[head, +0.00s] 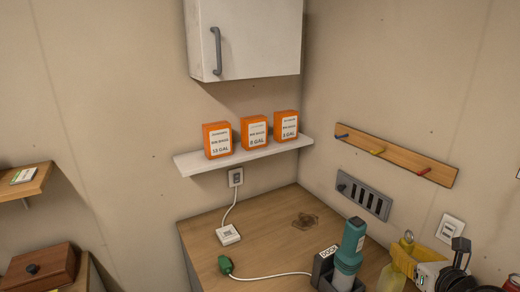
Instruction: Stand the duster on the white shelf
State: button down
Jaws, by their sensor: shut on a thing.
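The white shelf (190,167) is on the back wall below the cabinet. Three orange bin-bag boxes (217,140) stand on it, from left of its middle to its right end. My gripper (455,258) is black and sits low at the right, over the counter's right side, partly cut off by the bottom edge. It is shut on a white and yellow thing (430,270), which seems to be the duster. Its shape and tilt are hard to tell because other things overlap it. It is well to the right of the shelf and lower.
A teal device (351,247) stands in a dark dock (325,265) on the wooden counter (265,250). A white cable with a green plug (225,265) lies nearby. A wall cabinet (245,40) hangs above the shelf. A peg rail (400,155) is on the right wall. The shelf's left end is bare.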

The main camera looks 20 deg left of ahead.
aim_at(191, 161)
jog(key=k+j, duration=0.1)
jog(key=j, duration=0.35)
jog(key=k+j+u, duration=0.15)
jog(key=j, duration=0.3)
jog(key=i+j+u, duration=0.3)
jog(key=k, duration=0.1)
